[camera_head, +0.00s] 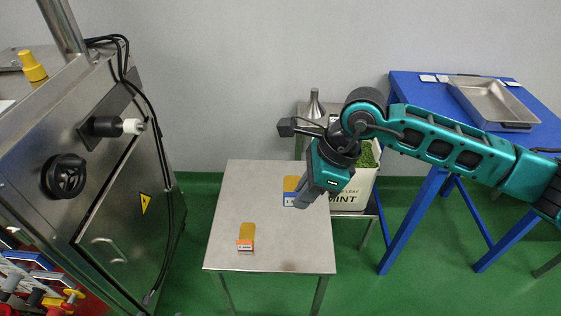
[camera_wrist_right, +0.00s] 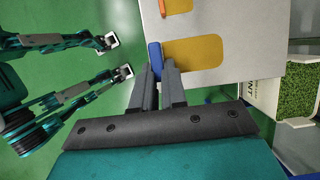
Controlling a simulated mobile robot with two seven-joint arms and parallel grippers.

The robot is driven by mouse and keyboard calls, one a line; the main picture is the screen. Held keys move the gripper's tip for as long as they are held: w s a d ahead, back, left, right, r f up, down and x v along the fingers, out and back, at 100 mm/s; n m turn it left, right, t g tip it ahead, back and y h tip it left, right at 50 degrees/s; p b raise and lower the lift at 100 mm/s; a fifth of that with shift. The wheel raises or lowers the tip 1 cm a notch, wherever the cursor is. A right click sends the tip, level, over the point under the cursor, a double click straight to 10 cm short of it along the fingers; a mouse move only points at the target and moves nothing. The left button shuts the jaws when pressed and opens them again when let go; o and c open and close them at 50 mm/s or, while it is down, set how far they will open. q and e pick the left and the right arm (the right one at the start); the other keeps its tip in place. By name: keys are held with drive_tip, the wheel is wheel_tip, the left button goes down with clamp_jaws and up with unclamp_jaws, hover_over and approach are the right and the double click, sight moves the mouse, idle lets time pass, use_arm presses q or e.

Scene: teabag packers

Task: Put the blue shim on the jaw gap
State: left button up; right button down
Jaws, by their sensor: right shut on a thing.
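The blue shim (camera_wrist_right: 154,53) is a small blue block, seen in the right wrist view at the tips of my right gripper (camera_wrist_right: 159,66). The jaws are shut on it, at the edge of a yellow pad (camera_wrist_right: 200,52) on a small steel table. In the head view the right gripper (camera_head: 301,203) points down at the table's right edge, and blue (camera_head: 289,201) shows beside its fingers. Whether the shim still touches the table I cannot tell. My left gripper is not in view. I cannot make out the jaw gap.
An orange-and-white block (camera_head: 245,246) lies by another yellow pad (camera_head: 247,230) on the steel table (camera_head: 232,195). A steel machine (camera_head: 100,190) with knobs and cables stands left. A mint box (camera_head: 358,188) stands right of the table. A blue table (camera_head: 408,92) holds a metal tray (camera_head: 495,121).

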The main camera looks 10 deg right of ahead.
drive_tip(key=d+r+n+g+h, duration=0.2)
drive_tip(key=n, duration=0.8)
drive_tip(key=d+r+n+g+h, duration=0.2)
drive_tip(key=r+n+g, duration=0.1)
drive_tip(key=n, duration=0.8)
drive_tip(key=shift+d+g, duration=0.3)
drive_tip(key=shift+d, duration=0.1)
drive_tip(key=shift+s+a+f, duration=0.1)
drive_tip(key=shift+s+f, duration=0.05)
drive_tip(key=shift+f, duration=0.05)
drive_tip(key=shift+r, duration=0.1)
